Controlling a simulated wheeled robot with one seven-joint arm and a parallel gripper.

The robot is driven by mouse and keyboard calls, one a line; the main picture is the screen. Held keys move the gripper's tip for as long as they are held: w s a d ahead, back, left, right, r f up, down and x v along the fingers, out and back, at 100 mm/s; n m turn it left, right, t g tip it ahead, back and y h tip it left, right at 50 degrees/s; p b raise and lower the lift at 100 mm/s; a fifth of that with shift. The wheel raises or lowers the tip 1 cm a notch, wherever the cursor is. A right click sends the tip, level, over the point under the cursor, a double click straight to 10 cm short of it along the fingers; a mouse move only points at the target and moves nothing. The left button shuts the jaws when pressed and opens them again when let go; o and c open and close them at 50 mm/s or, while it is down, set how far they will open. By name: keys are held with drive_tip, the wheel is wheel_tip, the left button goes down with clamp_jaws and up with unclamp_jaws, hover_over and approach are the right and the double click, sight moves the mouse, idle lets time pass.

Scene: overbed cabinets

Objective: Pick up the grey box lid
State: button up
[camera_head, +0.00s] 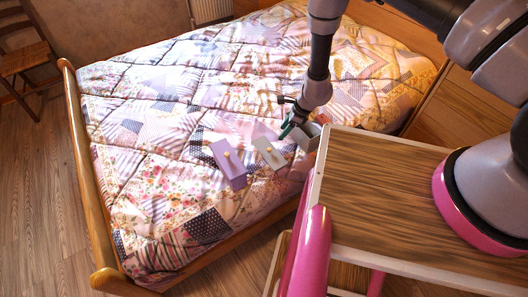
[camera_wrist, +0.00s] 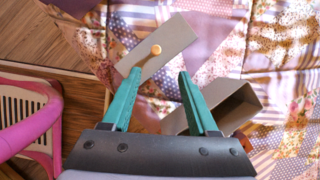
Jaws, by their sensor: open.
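The grey box lid (camera_head: 270,154) is a flat grey slab with a small tan knob, lying on the quilt. In the wrist view the lid (camera_wrist: 177,38) lies just beyond the fingertips, and its knob (camera_wrist: 156,49) shows in line with the gap between them. My gripper (camera_head: 289,130) is open and empty, with two green fingers (camera_wrist: 159,73), and appears above the bed close to the lid's right end. An open grey box (camera_head: 308,137) sits right of the lid; in the wrist view it (camera_wrist: 240,107) is partly behind the right finger.
A purple lid-like slab (camera_head: 229,163) with a similar knob lies left of the grey lid. The quilted bed (camera_head: 160,130) is clear further left. A wooden-topped surface with a white edge (camera_head: 400,200) stands at the right, near a pink post (camera_head: 306,250).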

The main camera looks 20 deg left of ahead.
hover_over(269, 149)
drive_tip(key=d, duration=0.3)
drive_tip(key=f, duration=0.6)
drive_tip(key=shift+w+d+f, duration=0.15)
drive_tip(key=shift+d+f, duration=0.05)
drive_tip(key=shift+f, duration=0.15)
drive_tip(key=shift+a+x, duration=0.2)
drive_tip(key=shift+x, duration=1.15)
drive_tip(key=shift+a+x, duration=0.15)
drive_tip(key=shift+x, duration=1.15)
drive_tip(key=shift+r, duration=0.2)
clamp_jaws()
